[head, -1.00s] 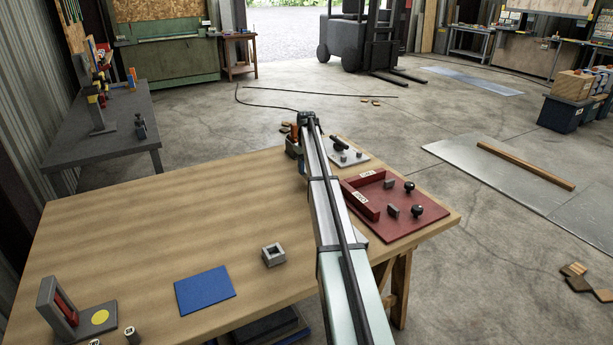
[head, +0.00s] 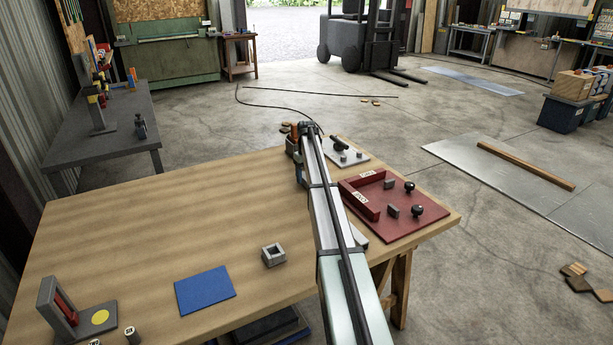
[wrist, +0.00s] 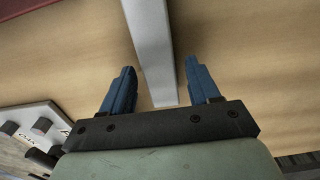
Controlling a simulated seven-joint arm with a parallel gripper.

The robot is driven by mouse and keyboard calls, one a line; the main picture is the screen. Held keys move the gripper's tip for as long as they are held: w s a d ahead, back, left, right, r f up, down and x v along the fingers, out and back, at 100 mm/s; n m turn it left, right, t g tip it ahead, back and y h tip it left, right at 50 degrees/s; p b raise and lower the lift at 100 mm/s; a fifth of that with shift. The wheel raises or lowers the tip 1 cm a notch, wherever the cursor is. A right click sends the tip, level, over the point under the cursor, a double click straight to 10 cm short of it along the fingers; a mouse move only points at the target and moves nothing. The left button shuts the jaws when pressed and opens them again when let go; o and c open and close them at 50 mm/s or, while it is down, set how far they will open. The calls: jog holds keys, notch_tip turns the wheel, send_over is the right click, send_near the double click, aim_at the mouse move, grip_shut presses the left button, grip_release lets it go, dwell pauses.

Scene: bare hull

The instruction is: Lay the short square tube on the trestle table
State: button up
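A light grey square bar, which I take to be the short square tube (wrist: 152,45), runs from the top of the wrist view down between my blue fingers. In the head view my arm covers most of it; a grey end (head: 359,241) shows just right of the arm. My gripper (wrist: 160,66) is open, one finger on each side of the tube with gaps visible. I cannot tell how high the fingers are above the trestle table (head: 130,235). The wooden table top shows behind the tube.
A red tray (head: 397,228) with black knobs and a white plate (head: 345,152) lie on the table's right side. A grey square block with a hole (head: 273,255), a blue mat (head: 205,290) and a grey angled stand (head: 60,305) are nearer. The table's left middle is clear.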

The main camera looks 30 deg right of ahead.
jog(key=shift+r, duration=0.1)
notch_tip(320, 180, up, 12)
dwell(0.7)
dwell(0.4)
